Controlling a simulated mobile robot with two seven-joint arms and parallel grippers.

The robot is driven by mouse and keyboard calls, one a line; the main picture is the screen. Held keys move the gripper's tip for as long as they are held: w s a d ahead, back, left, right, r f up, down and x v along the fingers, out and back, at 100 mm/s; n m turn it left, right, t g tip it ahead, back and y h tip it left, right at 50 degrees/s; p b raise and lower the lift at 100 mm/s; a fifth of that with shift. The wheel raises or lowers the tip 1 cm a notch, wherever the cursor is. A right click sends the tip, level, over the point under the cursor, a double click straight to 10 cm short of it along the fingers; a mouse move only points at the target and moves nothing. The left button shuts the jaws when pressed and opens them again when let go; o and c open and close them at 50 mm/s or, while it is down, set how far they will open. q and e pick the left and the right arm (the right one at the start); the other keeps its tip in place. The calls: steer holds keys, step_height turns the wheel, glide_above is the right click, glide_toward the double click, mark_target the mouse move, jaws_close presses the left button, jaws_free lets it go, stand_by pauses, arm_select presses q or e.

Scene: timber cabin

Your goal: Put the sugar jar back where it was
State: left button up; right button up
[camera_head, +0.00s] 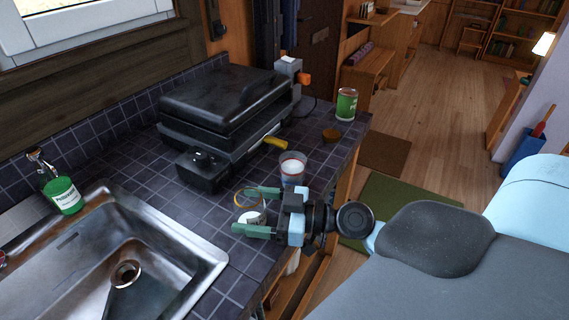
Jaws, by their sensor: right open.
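A small clear glass jar (252,216) with a golden rim and white contents stands on the dark tiled counter (200,213) near the sink. My right gripper (240,211) comes in from the right and is open, with one green finger on each side of this jar; I cannot tell whether they touch it. A second clear container (292,165) with white contents stands just behind the gripper. I cannot tell for certain which of the two is the sugar jar. My left gripper is not in view.
A steel sink (190,255) lies at front left, with a green-labelled container (63,196) behind it. A black grill-like appliance (215,105), a yellow object (275,143), a round brown lid-like piece (331,135) and a green can (346,105) stand farther back. Counter left of the jar is clear.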

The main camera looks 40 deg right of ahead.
mark_target(264, 215)
steer(key=b+v, duration=0.1)
steer(key=v, duration=0.3)
steer(key=f+b+v, duration=0.1)
steer(key=v, duration=0.1)
steer(key=shift+s+b, duration=0.1)
steer(key=shift+b, duration=0.2)
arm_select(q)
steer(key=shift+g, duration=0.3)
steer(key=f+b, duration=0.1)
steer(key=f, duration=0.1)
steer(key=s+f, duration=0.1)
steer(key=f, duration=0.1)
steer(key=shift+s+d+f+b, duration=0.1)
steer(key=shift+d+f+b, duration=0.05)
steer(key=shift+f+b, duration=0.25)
arm_select(e)
steer(key=v, duration=0.5)
steer(key=shift+s+d+r, duration=0.1)
steer(key=shift+r, duration=0.25)
